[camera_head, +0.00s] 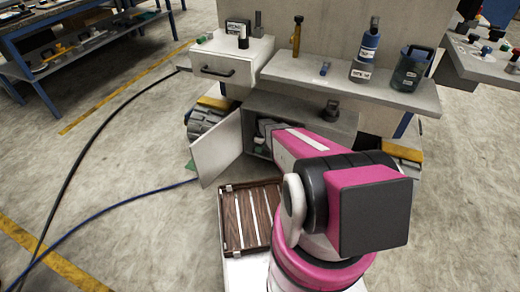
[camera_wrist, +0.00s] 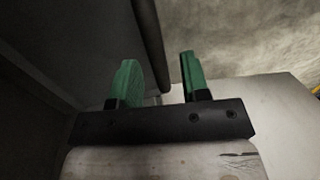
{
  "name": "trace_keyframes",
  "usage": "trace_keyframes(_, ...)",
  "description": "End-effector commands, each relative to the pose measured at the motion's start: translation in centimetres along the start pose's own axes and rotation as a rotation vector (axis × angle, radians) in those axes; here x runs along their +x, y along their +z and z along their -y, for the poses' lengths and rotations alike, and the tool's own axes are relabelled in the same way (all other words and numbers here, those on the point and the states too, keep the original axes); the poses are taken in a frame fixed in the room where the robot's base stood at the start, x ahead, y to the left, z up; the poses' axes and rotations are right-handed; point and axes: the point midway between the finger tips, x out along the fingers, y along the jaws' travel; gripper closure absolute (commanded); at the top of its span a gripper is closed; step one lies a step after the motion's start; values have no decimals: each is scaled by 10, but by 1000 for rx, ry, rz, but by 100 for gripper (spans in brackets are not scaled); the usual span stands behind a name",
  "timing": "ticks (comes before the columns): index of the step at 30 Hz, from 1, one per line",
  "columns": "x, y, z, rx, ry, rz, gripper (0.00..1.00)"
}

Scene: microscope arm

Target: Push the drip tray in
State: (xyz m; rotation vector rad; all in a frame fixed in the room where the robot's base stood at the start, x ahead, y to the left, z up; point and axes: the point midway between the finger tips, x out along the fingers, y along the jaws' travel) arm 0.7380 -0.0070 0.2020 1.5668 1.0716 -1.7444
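No thing is clearly recognisable as the drip tray in either view. An open cabinet (camera_head: 300,108) sits under the bench, with its pale door (camera_head: 216,151) swung out to the left. My arm reaches into the cabinet opening and hides much of its inside. My gripper (camera_head: 262,138) is small and partly hidden at the opening's left side. In the wrist view my gripper (camera_wrist: 160,80) has its two green fingers apart, with nothing clearly held between them. A dark vertical edge shows behind the fingers; I cannot tell whether they touch it.
A brown slatted tray (camera_head: 250,218) lies low in front of the cabinet, left of my arm. Cables cross the otherwise open floor at left.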

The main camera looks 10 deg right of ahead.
Motion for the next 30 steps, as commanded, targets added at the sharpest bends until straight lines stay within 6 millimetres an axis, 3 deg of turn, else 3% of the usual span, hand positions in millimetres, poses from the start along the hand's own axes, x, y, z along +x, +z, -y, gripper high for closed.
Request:
trace_keyframes(8, 1, 0, 9, -1, -1, 1, 58)
trace_keyframes(24, 17, 2, 95, -1, -3, 2, 58)
trace_keyframes(30, -18, 1, 93, 1, 0, 0, 58)
